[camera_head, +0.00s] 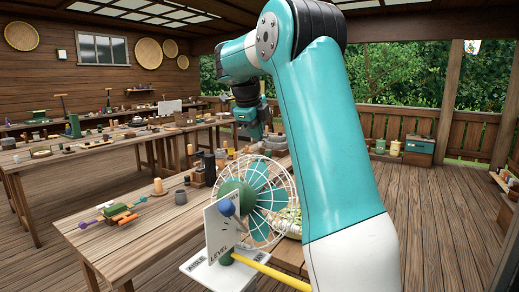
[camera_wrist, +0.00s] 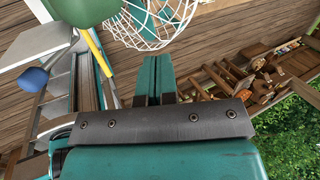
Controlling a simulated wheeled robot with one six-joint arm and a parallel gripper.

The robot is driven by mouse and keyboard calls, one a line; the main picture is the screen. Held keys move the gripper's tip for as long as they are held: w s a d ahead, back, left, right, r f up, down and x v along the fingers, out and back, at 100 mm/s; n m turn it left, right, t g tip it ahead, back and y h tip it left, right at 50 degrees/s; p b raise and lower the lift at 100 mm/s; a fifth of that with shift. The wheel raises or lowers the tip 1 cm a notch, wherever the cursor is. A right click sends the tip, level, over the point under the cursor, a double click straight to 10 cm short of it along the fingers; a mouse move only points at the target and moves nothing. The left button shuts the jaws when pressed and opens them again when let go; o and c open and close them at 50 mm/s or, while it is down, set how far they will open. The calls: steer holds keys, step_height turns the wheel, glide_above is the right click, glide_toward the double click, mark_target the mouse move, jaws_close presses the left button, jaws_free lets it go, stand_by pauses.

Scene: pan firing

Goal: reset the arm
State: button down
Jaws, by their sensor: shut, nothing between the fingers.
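My teal arm rises through the middle of the head view and bends left at the top. My gripper (camera_head: 256,134) hangs from it, pointing down, above the far part of the workbench. In the wrist view my gripper (camera_wrist: 154,62) shows two teal fingers side by side, shut and empty. The fan (camera_head: 268,200) with a white wire cage stands below and nearer the camera; its cage also shows at the top of the wrist view (camera_wrist: 150,38). The gripper looks apart from it.
A white panel marked LEVEL (camera_head: 221,238) with a blue ball knob (camera_head: 227,208) and a yellow bar (camera_head: 270,272) stands by the fan. Long wooden tables with candles, pots and tools stand at left. A teal box (camera_head: 419,150) sits by the railing. Right-hand floor is mostly clear.

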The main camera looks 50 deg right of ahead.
steer(key=a+f+n+t+y, duration=0.2)
steer(key=a+f+n+y, duration=0.15)
steer(key=a+n, duration=1.95)
steer(key=s+a+f+n+g+y, duration=0.1)
steer(key=s+a+f+n, duration=0.3)
steer(key=s+a+n, duration=0.5)
steer(key=s+a+f+n+g+y, duration=0.2)
steer(key=s+a+f+n+y, duration=0.2)
steer(key=s+a+n, duration=0.5)
steer(key=s+a, duration=0.3)
steer(key=a, duration=0.1)
steer(key=shift+s+a+f+n, duration=0.15)
steer(key=shift+a+n, duration=0.15)
steer(key=shift+y, duration=0.25)
